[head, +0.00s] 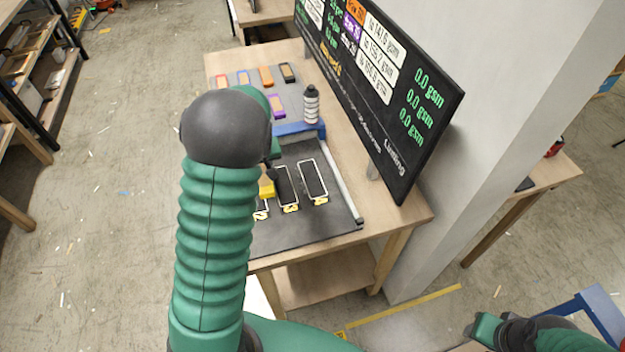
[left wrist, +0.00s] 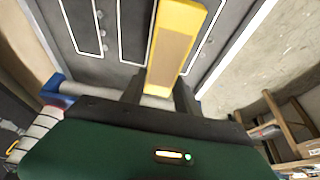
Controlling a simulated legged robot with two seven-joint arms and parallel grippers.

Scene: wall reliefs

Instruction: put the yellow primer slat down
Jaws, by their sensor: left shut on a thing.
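The yellow primer slat (left wrist: 176,45) is held between the two dark fingers of my left gripper (left wrist: 160,90) in the left wrist view. It has yellow edges and a tan face, and it stands out from the fingers over a dark board with white outlines. In the head view a small part of the slat (head: 266,189) shows over the dark board (head: 300,234), beside the outlined slots. I cannot tell whether it touches the board. My left arm hides much of the board's left side. My right gripper (head: 484,329) is low at the right, partly out of frame, its fingers unclear.
The outlined slots (head: 314,180) have yellow numbers below. Behind are a blue bar (head: 297,129), a striped bottle (head: 311,104), and several coloured slats (head: 266,76) on a grey mat. A large black screen (head: 385,90) stands along the table's right side, before a pillar (head: 470,150).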

